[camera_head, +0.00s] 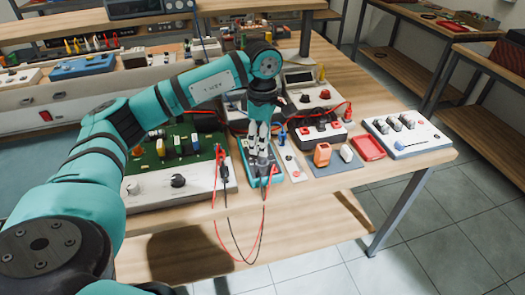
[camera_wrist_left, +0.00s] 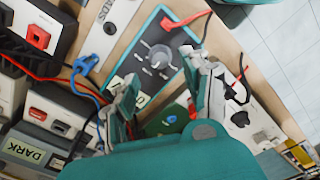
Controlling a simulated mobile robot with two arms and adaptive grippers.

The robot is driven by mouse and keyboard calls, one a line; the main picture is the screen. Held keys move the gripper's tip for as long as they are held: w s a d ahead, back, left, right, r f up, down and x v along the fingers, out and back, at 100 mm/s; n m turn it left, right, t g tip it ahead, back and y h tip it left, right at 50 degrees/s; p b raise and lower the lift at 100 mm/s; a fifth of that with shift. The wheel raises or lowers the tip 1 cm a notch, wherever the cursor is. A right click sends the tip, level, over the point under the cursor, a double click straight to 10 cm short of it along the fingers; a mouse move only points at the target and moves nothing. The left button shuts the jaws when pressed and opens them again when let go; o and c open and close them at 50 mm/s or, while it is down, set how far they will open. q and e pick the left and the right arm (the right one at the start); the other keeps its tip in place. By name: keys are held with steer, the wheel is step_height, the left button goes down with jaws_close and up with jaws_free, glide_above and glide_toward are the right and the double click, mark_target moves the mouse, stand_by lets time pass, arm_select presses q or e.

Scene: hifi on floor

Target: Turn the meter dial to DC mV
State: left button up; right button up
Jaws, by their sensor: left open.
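The meter (camera_head: 277,177) is a small teal-edged box lying on the wooden bench near its front edge. In the left wrist view the meter (camera_wrist_left: 184,38) shows a dark face, a round grey dial (camera_wrist_left: 160,56) with a knob, and a pale display. The dial's setting is too small to read. My left gripper (camera_head: 260,153) points down over the meter and hides much of it in the head view. In the left wrist view the open fingers (camera_wrist_left: 160,84) straddle the space near the dial, with nothing between them. Whether they touch the meter cannot be told. My right gripper is not visible.
Red and black leads (camera_head: 227,222) run from the meter area and hang over the bench front. A green circuit board unit (camera_head: 165,165) stands left. A white strip (camera_head: 290,160), an orange block (camera_head: 322,154), a red tray (camera_head: 368,147) and a white switch box (camera_head: 408,137) lie right.

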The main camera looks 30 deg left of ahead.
arm_select(q)
step_height(320, 180, up, 6)
steer(key=shift+r, duration=0.25)
stand_by(0.5)
